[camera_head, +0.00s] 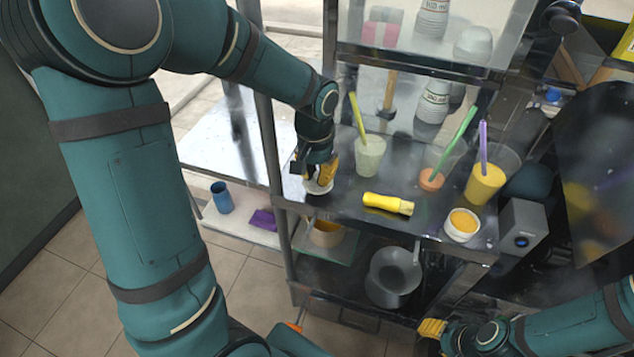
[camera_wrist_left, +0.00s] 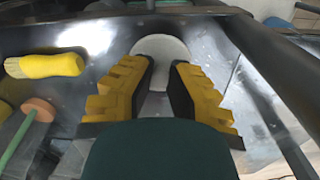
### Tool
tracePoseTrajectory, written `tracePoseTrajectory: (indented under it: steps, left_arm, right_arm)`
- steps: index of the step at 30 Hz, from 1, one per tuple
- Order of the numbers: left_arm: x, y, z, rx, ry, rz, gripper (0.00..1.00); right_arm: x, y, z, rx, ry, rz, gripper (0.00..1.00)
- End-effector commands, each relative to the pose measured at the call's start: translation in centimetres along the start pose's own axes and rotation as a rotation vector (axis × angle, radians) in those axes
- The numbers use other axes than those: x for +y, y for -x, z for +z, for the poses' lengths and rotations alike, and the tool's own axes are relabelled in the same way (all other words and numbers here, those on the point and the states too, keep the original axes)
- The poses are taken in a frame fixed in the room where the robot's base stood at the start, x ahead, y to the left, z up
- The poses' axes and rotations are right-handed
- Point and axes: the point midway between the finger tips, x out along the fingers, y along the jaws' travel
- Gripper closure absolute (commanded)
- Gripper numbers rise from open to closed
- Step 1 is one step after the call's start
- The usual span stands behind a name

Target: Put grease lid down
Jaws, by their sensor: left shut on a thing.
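The white round grease lid (camera_head: 319,187) is at the left end of the metal shelf, under my left gripper (camera_head: 322,176). In the left wrist view the lid (camera_wrist_left: 163,46) lies between the yellow fingertips of the left gripper (camera_wrist_left: 165,65), which is shut on it. I cannot tell whether the lid touches the shelf. A small white tub with orange-yellow contents (camera_head: 462,224), likely the grease, stands open at the shelf's front right. My right gripper (camera_head: 432,328) is at the lower right, below the shelf; its finger opening cannot be made out.
A yellow-handled brush (camera_head: 388,203) lies on the shelf (camera_head: 345,205) right of the lid. Behind it stand a pale cup with a yellow straw (camera_head: 369,156), an orange piece with a green straw (camera_head: 432,180) and a yellow cup with a purple straw (camera_head: 485,184). A post (camera_head: 268,145) rises at left.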

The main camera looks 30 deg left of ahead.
Motion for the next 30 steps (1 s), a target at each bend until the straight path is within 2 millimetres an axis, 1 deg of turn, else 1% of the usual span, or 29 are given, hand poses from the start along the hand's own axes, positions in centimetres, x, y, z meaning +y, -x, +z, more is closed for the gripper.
tracePoseTrajectory:
  steps: [1,3,6,13,16,17,18,27,30]
  left_arm:
    - [0.0,-0.9,0.1,-0.004,0.000,0.000,1.00]
    - [0.0,-1.9,0.1,-0.004,0.000,0.000,1.00]
    - [0.0,-2.9,0.1,-0.003,-0.001,0.000,1.00]
    - [0.0,-2.8,0.1,-0.001,0.000,0.000,1.00]
    - [0.0,-3.1,0.1,-0.001,0.000,0.000,1.00]
    - [0.0,-3.0,0.1,-0.001,0.000,0.000,0.73]
    - [0.0,-3.0,0.1,-0.001,0.000,0.000,0.61]
    - [0.0,-2.9,0.1,-0.001,0.000,0.000,0.61]
    - [0.0,-2.4,0.0,0.001,0.000,0.000,0.61]
  right_arm:
    - [0.1,-0.2,0.1,-0.002,0.001,0.000,0.53]
    - [0.2,-0.5,0.2,-0.004,0.001,0.000,0.53]
    - [0.2,-0.6,0.3,-0.005,0.002,-0.001,0.53]
    - [0.2,-0.5,0.3,-0.006,0.002,-0.001,0.53]
    - [0.3,-0.7,0.3,-0.007,0.002,-0.001,0.53]
    - [0.2,-0.7,0.3,-0.007,0.002,-0.001,0.53]
    - [0.2,-0.7,0.3,-0.007,0.002,-0.001,0.53]
    - [0.2,-0.6,0.3,-0.007,0.002,-0.001,0.53]
    - [0.2,-0.4,0.2,-0.005,0.001,0.000,0.53]
